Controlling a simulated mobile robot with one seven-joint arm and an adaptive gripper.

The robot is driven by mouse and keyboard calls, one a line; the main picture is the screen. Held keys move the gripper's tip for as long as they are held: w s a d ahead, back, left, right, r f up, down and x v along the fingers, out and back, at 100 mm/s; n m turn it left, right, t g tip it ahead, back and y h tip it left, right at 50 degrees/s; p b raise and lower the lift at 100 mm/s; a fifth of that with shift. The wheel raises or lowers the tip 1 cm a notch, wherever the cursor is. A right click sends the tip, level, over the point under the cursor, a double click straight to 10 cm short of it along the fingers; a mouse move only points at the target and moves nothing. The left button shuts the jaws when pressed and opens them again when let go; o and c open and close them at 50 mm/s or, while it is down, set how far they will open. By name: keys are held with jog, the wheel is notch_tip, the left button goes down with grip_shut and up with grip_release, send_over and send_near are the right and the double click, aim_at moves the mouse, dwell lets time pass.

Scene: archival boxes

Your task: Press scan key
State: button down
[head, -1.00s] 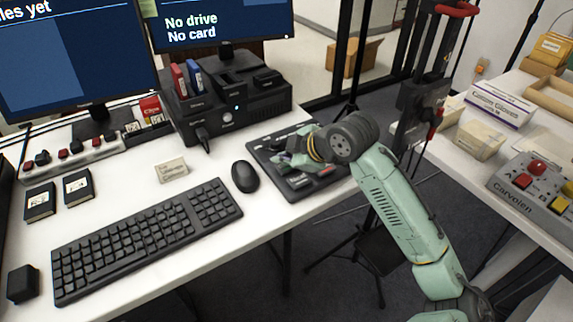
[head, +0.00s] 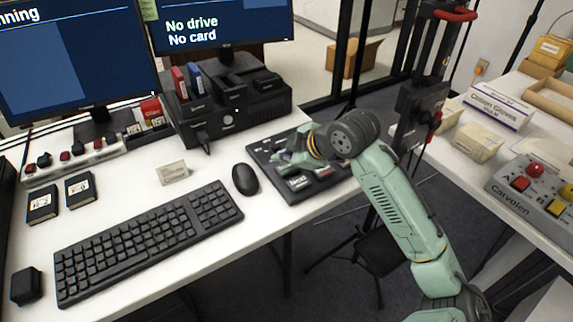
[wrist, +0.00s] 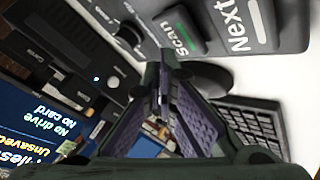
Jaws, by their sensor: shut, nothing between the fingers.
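My gripper (wrist: 161,78) is shut and empty. Its fingertips appear just below the scan key in the wrist view; I cannot tell whether they touch it. In the head view my gripper (head: 283,158) hangs over the panel and hides part of it.
A black mouse (head: 245,178) and keyboard (head: 150,240) lie left of the panel. A black drive dock (head: 228,112) stands behind it. The left monitor (head: 75,55) shows text ending in "nning"; the right monitor (head: 220,25) reads "No drive, No card".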

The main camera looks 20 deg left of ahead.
aim_at(285, 169)
jog(key=shift+r, duration=0.1)
notch_tip(285, 169, up, 5)
jog(key=p, duration=0.3)
jog(key=shift+p, duration=0.35)
dwell(0.7)
